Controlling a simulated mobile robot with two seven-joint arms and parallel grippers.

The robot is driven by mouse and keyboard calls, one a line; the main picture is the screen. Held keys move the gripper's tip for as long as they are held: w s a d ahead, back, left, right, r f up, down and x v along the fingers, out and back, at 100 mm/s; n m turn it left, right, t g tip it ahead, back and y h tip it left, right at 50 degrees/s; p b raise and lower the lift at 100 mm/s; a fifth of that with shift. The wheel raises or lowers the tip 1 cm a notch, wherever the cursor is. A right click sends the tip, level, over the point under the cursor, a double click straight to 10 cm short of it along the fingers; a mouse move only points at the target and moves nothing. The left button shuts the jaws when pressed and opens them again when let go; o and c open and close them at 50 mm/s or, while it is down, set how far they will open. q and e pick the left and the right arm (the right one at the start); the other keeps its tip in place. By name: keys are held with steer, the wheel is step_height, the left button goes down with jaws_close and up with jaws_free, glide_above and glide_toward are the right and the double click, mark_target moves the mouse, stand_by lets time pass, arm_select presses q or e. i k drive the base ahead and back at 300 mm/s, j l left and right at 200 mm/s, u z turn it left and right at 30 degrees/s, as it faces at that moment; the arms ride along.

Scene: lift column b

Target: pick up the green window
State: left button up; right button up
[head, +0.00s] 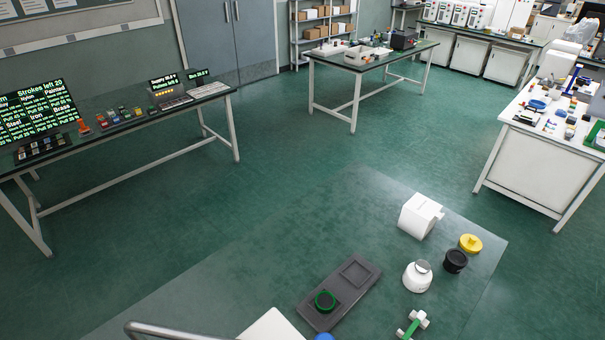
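The tray's far recess (355,273) looks empty. The tray lies on a see-through glass-like top (240,270). Neither my left nor my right gripper shows in the head view, so I cannot see their state.
Right of the tray stand a white bottle with a grey cap (417,277), a black round container (455,261), a yellow knob-like piece (470,243) and a white block (420,216). A white and green piece (413,325) is at the bottom edge. The top's left part is clear.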

mark_target(324, 301)
steer(key=i, duration=0.7)
steer(key=i+z, duration=0.1)
steer(key=i, duration=0.6)
steer(key=i+j+z, duration=0.1)
steer(key=i, duration=0.6)
steer(key=i+j, duration=0.2)
steer(key=i, duration=0.45)
steer(key=z, duration=0.5)
steer(key=i+z, duration=0.1)
steer(key=z, duration=0.4)
steer(key=j+z, duration=0.1)
steer(key=z, duration=0.4)
steer(key=i+j+z, duration=0.1)
steer(key=z, duration=0.9)
steer(key=j+z, duration=0.1)
steer(key=z, duration=1.95)
